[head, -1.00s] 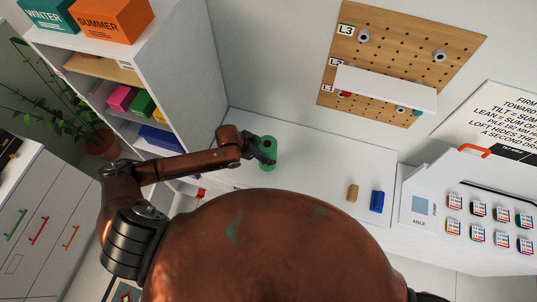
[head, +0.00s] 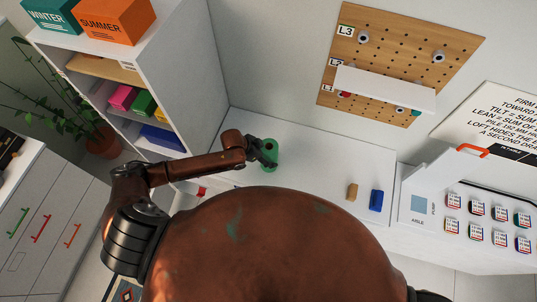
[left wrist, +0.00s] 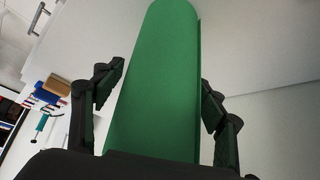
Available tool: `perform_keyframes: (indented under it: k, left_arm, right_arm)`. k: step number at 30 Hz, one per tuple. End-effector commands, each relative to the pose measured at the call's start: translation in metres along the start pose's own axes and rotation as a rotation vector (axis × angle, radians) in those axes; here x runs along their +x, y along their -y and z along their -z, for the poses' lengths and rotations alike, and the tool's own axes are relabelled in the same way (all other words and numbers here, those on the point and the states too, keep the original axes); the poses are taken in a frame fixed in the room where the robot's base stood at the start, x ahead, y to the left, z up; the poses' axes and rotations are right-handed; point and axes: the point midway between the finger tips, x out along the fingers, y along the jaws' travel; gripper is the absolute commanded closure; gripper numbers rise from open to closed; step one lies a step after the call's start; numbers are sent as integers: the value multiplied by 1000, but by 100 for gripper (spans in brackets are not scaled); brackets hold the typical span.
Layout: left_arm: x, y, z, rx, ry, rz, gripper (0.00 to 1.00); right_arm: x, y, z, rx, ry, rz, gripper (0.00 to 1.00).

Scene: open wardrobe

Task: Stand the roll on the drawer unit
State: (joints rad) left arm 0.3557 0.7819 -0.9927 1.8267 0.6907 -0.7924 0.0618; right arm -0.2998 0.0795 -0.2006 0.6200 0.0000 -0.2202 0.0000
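The green roll (head: 269,164) stands upright on a long white top in the head view, partly hidden by my left gripper (head: 267,156). In the left wrist view the roll (left wrist: 158,85) rises between the two fingers. A gap shows between the left finger and the roll; the right finger is very near its edge, and I cannot tell if it touches. The gripper looks open around the roll. A white drawer unit (head: 38,215) with green, red and orange handles stands at the lower left. My right gripper is not in view.
A tan block (head: 352,192) and a blue block (head: 376,200) sit on the white top (head: 320,150) to the right. A shelf unit (head: 175,60) with boxes rises at the left, beside a plant (head: 65,115). A pegboard (head: 400,60) hangs behind.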

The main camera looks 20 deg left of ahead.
Motion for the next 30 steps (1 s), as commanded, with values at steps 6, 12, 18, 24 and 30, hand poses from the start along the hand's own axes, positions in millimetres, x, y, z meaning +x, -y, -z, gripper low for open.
perform_keyframes:
  k: [6,12,18,24,30]
  left_arm:
    - [0,0,0,0,0,0,26]
    - [-3,0,2,0,0,1,26]
    - [-29,1,1,1,0,1,26]
    - [-72,1,0,1,0,1,26]
    - [-106,1,0,-1,1,1,26]
  right_arm:
    - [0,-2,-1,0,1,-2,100]
    - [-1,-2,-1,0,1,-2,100]
    - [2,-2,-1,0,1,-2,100]
    - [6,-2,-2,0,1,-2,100]
    - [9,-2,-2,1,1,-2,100]
